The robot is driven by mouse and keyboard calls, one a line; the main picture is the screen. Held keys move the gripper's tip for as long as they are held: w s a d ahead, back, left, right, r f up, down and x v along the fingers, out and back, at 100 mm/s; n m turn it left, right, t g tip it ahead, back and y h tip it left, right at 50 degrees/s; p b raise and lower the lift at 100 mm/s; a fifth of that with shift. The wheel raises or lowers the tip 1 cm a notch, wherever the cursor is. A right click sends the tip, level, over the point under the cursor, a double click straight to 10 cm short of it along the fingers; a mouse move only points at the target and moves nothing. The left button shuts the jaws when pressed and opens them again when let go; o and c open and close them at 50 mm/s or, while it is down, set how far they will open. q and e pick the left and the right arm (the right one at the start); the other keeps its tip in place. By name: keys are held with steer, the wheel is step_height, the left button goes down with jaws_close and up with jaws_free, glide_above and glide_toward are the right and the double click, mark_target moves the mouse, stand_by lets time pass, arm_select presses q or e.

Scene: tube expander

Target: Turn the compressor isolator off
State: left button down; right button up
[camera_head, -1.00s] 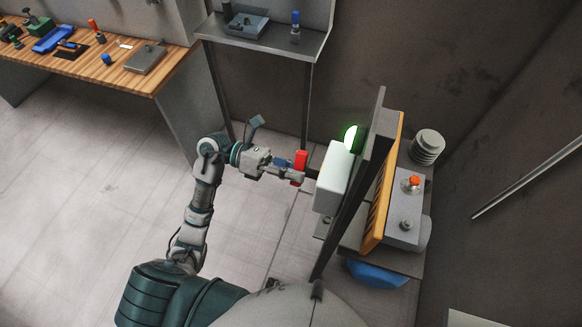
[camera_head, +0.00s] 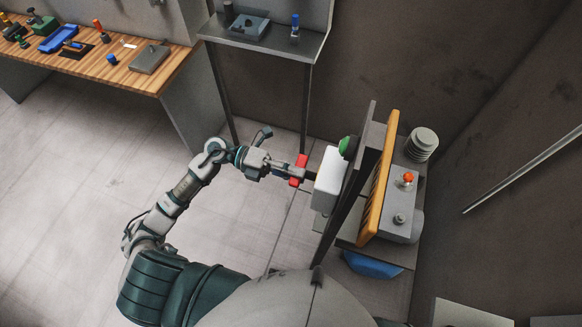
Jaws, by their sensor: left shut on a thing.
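The compressor isolator is a white box (camera_head: 328,181) on the near side of an upright dark panel. Its red handle (camera_head: 299,171) sticks out to the left on a short dark shaft. My left gripper (camera_head: 294,172) is shut on the red handle, with its arm coming in from the left. The fingers partly hide the handle. A green dome lamp (camera_head: 348,147) behind the white box looks dark, not lit. My right gripper is not in view.
Right of the panel stand an orange-edged part (camera_head: 377,180) and a grey box with a red button (camera_head: 407,178). A metal shelf (camera_head: 265,38) is at the top, and a wooden workbench (camera_head: 100,67) at the upper left. The floor (camera_head: 90,170) at left is clear.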

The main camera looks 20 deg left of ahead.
arm_select(q)
steer(key=shift+f+n+p, duration=0.1)
steer(key=shift+n+p, duration=0.4)
steer(key=shift+n, duration=0.2)
steer(key=c, duration=1.2)
jaws_free()
steer(key=shift+d, duration=0.1)
steer(key=shift+o, duration=1)
steer(key=shift+w+d, duration=0.2)
steer(key=shift+d, duration=0.15)
steer(key=a, duration=1.2)
steer(key=shift+w, duration=0.3)
